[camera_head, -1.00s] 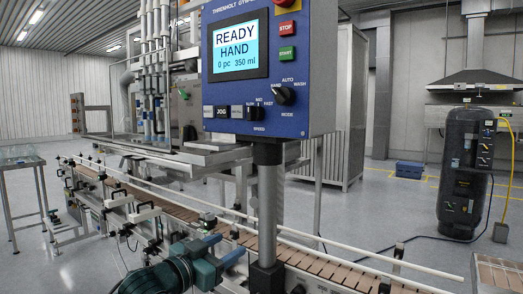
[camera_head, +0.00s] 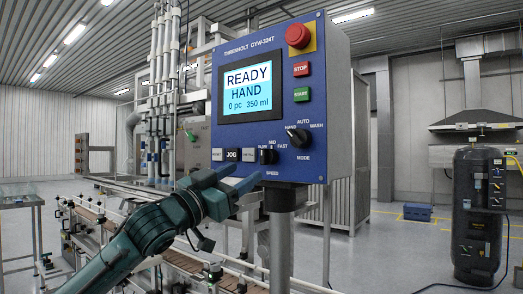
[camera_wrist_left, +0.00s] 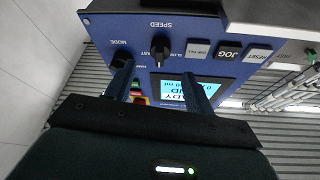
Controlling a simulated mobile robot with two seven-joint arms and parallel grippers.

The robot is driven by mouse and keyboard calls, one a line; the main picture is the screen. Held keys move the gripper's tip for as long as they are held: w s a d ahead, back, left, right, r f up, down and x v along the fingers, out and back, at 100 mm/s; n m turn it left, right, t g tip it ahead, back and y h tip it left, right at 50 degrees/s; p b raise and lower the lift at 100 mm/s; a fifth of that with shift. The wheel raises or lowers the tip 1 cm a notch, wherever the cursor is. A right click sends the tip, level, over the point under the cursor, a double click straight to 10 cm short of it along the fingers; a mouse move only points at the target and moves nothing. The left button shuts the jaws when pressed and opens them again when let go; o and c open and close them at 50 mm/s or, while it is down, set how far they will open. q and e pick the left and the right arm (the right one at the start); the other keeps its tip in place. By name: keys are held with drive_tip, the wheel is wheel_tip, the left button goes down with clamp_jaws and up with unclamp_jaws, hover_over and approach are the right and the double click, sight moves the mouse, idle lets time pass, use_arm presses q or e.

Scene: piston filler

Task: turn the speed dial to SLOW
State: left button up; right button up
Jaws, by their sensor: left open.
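The speed dial (camera_head: 268,156) is a small black knob low on the blue control panel (camera_head: 325,100), with SLOW at its upper left, MID above and FAST at its right. Its grip looks roughly upright, towards MID; the exact setting is hard to read. My left gripper (camera_head: 238,176) is open, just left of and below the dial in the head view, partly covering the lower panel edge. In the left wrist view the picture is upside down; the dial (camera_wrist_left: 161,52) shows between the two spread fingers (camera_wrist_left: 156,70), not gripped. My right gripper is not in view.
The mode dial (camera_head: 297,137) sits right of and above the speed dial. A JOG button (camera_head: 232,155) is at its left. Stop (camera_head: 301,69) and start (camera_head: 301,95) buttons and a red emergency knob (camera_head: 298,34) are higher up. A post (camera_head: 281,250) supports the panel.

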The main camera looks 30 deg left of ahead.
sight(261, 162)
use_arm(q)
drive_tip(key=p+x, duration=0.2)
drive_tip(key=x, duration=0.4)
drive_tip(key=shift+r, duration=0.2)
drive_tip(key=shift+w+d+r+p, duration=0.1)
drive_tip(key=shift+w+d+p, duration=0.1)
drive_tip(key=shift+w+p, duration=0.4)
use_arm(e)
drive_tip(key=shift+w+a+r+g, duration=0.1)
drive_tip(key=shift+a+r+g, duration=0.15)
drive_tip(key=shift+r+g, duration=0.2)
use_arm(q)
drive_tip(key=shift+w, duration=0.15)
drive_tip(key=c, duration=1)
